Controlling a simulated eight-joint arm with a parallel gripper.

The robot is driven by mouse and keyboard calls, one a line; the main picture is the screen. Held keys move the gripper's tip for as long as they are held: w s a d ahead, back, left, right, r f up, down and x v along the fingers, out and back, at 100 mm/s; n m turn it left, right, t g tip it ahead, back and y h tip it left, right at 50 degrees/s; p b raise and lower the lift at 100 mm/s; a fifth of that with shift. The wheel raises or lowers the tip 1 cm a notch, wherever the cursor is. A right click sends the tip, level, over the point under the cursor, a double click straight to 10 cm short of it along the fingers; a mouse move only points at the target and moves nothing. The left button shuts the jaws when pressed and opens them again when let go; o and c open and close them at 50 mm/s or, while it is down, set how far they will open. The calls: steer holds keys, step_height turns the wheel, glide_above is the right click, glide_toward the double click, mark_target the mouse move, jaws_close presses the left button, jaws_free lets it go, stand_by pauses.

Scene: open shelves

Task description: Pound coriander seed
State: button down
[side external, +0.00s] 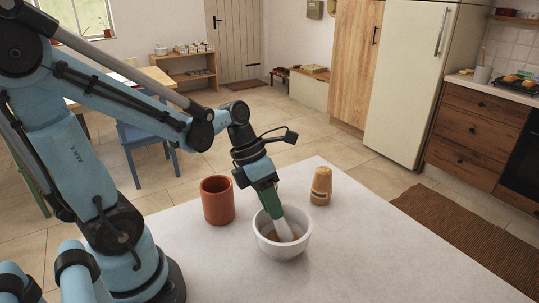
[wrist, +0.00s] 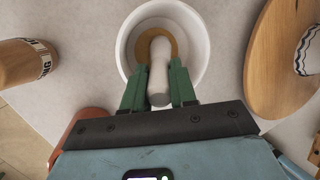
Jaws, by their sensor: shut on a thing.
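A white mortar (side external: 282,250) stands upright on the pale worktop, and it also shows in the wrist view (wrist: 204,45). Brown coriander seed (wrist: 172,42) lies in the bottom of its bowl; single seeds are too small to tell apart. My gripper (side external: 270,206) is over the mortar, with its green fingers (wrist: 159,85) shut on the white pestle (wrist: 158,70), one on each side. The pestle (side external: 283,230) is tilted and its lower end is down inside the bowl at the seed. Whether it presses on the bottom cannot be told.
A terracotta cup (side external: 217,201) stands left of the mortar and a wooden jar (side external: 321,187) stands behind it to the right. The wrist view shows a round wooden board (wrist: 265,60) with a patterned white cup (wrist: 308,52). The worktop's front right is clear.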

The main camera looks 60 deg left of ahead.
steer(key=shift+w+a, duration=0.15)
steer(key=shift+a, duration=0.1)
steer(key=shift+a, duration=0.1)
steer(key=shift+s+a, duration=0.35)
steer(key=shift+s, duration=0.15)
steer(key=shift+s+d, duration=0.1)
steer(key=shift+s, duration=0.05)
steer(key=shift+s+d, duration=0.4)
steer(key=shift+w, duration=0.2)
